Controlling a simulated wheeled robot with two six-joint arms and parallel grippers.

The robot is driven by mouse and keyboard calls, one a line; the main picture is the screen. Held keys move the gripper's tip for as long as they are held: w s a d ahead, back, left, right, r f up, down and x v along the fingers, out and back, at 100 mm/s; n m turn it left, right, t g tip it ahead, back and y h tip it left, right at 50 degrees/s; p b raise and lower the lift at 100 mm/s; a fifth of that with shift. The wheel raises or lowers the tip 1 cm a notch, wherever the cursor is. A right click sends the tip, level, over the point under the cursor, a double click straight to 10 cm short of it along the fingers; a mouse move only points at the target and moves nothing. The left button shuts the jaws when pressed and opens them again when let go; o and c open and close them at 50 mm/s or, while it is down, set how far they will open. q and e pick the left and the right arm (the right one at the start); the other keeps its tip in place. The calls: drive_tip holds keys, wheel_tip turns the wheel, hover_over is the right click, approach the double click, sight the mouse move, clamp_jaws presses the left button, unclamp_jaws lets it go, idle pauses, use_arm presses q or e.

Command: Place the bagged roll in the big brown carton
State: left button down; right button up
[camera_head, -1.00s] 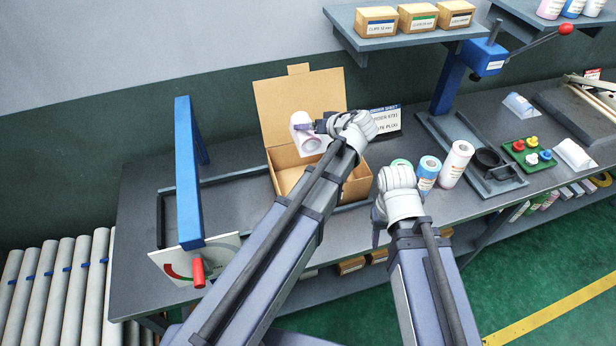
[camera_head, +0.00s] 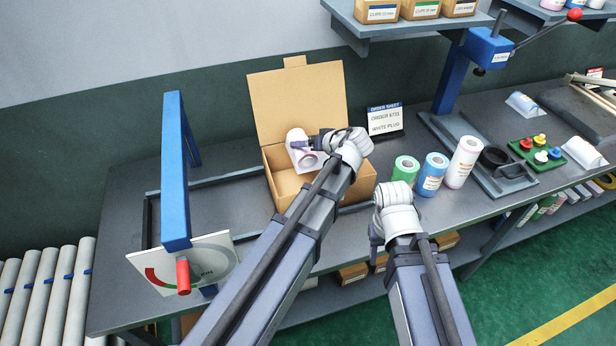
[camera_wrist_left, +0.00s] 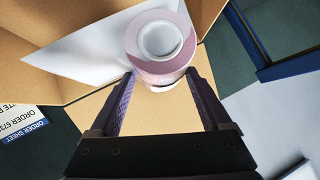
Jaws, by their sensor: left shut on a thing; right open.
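The bagged roll (camera_head: 297,140), white with a pinkish tint, is held in my left gripper (camera_head: 307,146) at the mouth of the open brown carton (camera_head: 323,199). In the left wrist view the roll (camera_wrist_left: 161,40) shows its round hollow end at the fingertips, with a white sheet-like part beside it. The gripper (camera_wrist_left: 160,78) is shut on it, with brown carton walls around. Whether the roll touches the carton floor cannot be told. My right gripper (camera_head: 376,232) is open, in front of the bench edge; its fingers are mostly hidden by its wrist.
The carton's lid (camera_head: 298,100) stands up at the back. An order sheet (camera_head: 384,120) reading white plug stands behind right. Green (camera_head: 405,170), blue (camera_head: 432,174) and white (camera_head: 463,162) rolls stand to the right. A blue frame (camera_head: 175,170) rises at the left.

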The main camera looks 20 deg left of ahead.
use_arm(q)
drive_tip(key=shift+f+b, duration=3.85)
drive_tip(key=shift+f, duration=0.6)
drive_tip(key=shift+f, duration=0.1)
drive_tip(key=shift+f+b, duration=0.55)
drive_tip(key=shift+b, duration=0.1)
unclamp_jaws()
drive_tip(key=shift+r, duration=0.15)
